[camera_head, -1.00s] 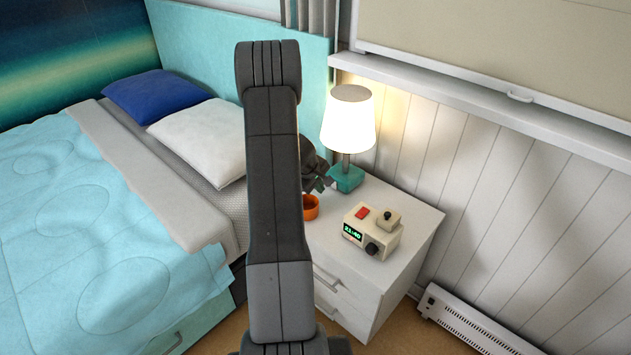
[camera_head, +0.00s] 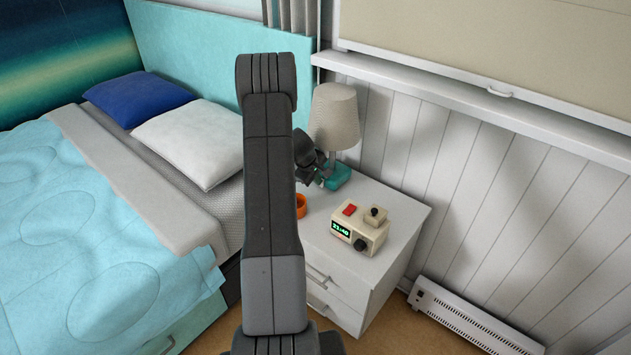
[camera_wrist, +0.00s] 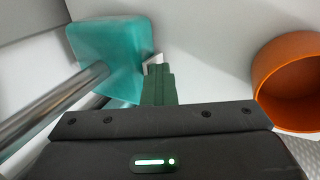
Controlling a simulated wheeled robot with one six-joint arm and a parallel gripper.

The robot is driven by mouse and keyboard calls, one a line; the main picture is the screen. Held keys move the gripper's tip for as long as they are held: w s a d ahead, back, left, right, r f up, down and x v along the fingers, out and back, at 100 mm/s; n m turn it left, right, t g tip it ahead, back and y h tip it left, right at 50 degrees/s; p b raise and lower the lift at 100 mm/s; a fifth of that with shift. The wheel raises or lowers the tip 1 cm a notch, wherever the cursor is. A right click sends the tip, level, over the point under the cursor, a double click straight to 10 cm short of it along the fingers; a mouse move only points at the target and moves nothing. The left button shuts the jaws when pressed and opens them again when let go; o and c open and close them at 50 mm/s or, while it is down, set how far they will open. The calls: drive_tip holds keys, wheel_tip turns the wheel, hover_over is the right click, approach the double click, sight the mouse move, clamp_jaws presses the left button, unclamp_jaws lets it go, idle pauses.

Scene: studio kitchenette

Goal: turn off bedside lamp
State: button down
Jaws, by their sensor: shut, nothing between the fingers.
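The bedside lamp (camera_head: 335,117) stands at the back of the white nightstand, with a grey-beige shade and a teal base (camera_head: 339,176). Its shade is dark, not glowing. My gripper (camera_head: 326,176) is at the left side of the base, low over the nightstand. In the wrist view the teal base (camera_wrist: 100,45) and its metal stem (camera_wrist: 62,103) are at upper left. My shut fingers (camera_wrist: 158,82) meet a small white switch piece (camera_wrist: 153,62) at the base's edge. They hold nothing. Whether they touch it is hard to tell.
An orange cup (camera_head: 300,206) stands near the gripper, and shows at right in the wrist view (camera_wrist: 285,72). A beige clock radio (camera_head: 360,229) sits at the front of the nightstand (camera_head: 405,225). The bed is at left, a wall heater (camera_head: 480,318) at lower right.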

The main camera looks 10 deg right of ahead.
drive_tip(key=shift+r, duration=0.1)
drive_tip(key=shift+r+p, duration=0.45)
drive_tip(key=shift+r, duration=0.25)
